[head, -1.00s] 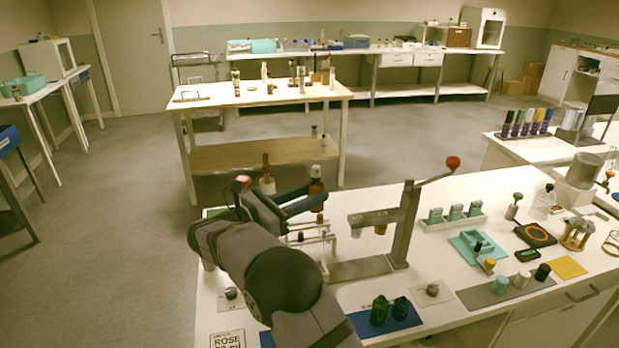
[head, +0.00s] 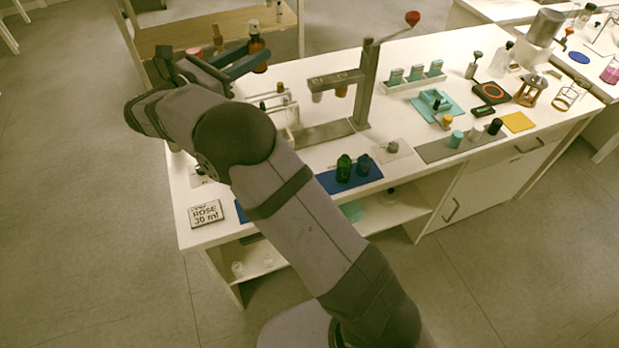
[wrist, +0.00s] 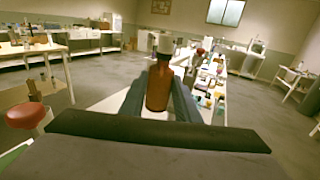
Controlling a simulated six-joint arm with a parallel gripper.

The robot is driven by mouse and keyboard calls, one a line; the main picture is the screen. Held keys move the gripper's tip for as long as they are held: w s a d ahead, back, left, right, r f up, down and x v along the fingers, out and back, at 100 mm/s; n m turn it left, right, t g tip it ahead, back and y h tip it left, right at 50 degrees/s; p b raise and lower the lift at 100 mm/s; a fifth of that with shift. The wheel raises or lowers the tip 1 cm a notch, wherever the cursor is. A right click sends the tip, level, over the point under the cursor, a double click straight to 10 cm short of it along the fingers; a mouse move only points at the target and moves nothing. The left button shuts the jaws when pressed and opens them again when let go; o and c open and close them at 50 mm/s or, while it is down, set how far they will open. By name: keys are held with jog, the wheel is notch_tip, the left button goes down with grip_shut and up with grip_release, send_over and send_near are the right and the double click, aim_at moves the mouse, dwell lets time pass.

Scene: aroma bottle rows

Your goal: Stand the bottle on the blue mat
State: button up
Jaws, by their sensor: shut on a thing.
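The bottle is held upright, above the back left of the bench. In the wrist view the bottle (wrist: 159,86) stands between my two dark fingers (wrist: 158,95). The blue mat (head: 373,173) lies at the front edge of the bench, well away from the held bottle. A green bottle (head: 344,167) and a dark blue bottle (head: 365,166) stand on it. My arm crosses in front of the mat's left part, and a blue corner (head: 241,214) shows beyond it.
A grey press with a red knob (head: 367,85) stands mid-bench, right of my gripper.

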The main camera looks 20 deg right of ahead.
jog(key=s+d+f+n+t+y+p, duration=0.1)
jog(key=s+d+f+n+t+y, duration=0.15)
jog(key=s+f, duration=0.6)
jog(key=s+d+f+n+t+y, duration=0.1)
jog(key=s+d+f+t, duration=0.25)
jog(key=s+f, duration=0.5)
jog(key=shift+g, duration=0.5)
jog(key=shift+s+d+f, duration=0.1)
jog(key=shift+s+f, duration=0.1)
jog(key=shift+f, duration=2.15)
jog(key=shift+s+f, duration=0.2)
jog(key=shift+f, duration=2.1)
jog(key=shift+f+b, duration=0.1)
jog(key=shift+b, duration=0.25)
jog(key=shift+f, duration=0.15)
jog(key=o, duration=0.9)
jog(key=shift+r, duration=0.25)
jog(key=b+v, duration=0.1)
jog(key=v, duration=1.1)
